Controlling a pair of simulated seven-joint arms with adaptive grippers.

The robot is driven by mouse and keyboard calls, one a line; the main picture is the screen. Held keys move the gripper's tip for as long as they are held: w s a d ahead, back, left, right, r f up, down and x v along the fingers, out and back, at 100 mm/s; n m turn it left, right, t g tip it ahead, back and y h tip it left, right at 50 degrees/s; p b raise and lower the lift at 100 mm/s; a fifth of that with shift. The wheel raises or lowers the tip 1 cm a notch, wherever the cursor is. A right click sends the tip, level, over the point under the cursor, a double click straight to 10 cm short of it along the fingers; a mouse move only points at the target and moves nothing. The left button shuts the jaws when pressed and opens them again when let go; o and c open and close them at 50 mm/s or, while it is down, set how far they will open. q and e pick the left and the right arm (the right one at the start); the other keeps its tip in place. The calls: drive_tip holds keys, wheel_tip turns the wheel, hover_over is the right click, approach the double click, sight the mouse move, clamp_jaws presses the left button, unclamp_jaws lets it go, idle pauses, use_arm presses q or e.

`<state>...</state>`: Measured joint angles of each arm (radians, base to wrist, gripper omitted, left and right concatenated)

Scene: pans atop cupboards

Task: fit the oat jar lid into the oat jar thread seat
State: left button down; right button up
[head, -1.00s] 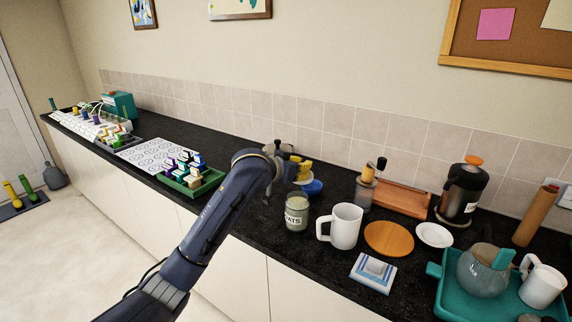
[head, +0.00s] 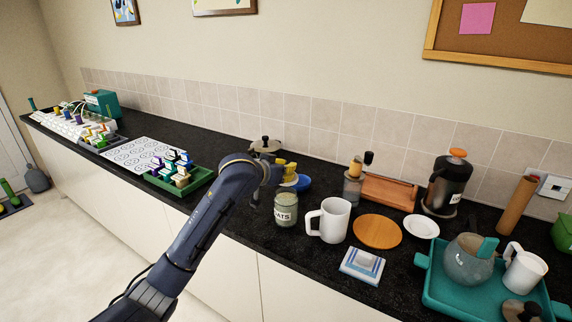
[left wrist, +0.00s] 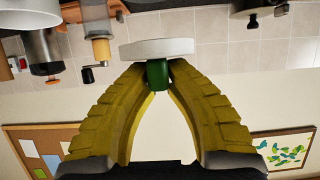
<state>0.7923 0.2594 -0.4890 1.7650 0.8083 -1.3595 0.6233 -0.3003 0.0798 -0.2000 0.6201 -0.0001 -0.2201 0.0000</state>
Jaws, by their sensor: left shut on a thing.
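The oat jar (head: 286,214) is a greenish glass jar labelled OATS. It stands upright on the black counter, left of a white mug. Its top shows no lid on it; its thread seat is too small to make out. My left gripper (head: 288,173) is just behind and above the jar, its yellow fingers partly hidden by my arm. In the left wrist view my left gripper (left wrist: 157,88) is shut on the green knob of the oat jar lid (left wrist: 156,48), a pale round disc. The jar is not visible in that view. My right gripper is not in view.
The white mug (head: 334,221) stands close to the jar's right. A round wooden board (head: 377,231) and a teal tray (head: 440,293) lie farther right. A green rack (head: 190,186) is at left.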

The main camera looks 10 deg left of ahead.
use_arm(q)
drive_tip(key=shift+f, duration=1.75)
drive_tip(key=shift+f, duration=1.2)
idle(0.6)
drive_tip(key=c, duration=1.3)
unclamp_jaws()
drive_tip(key=v, duration=1.2)
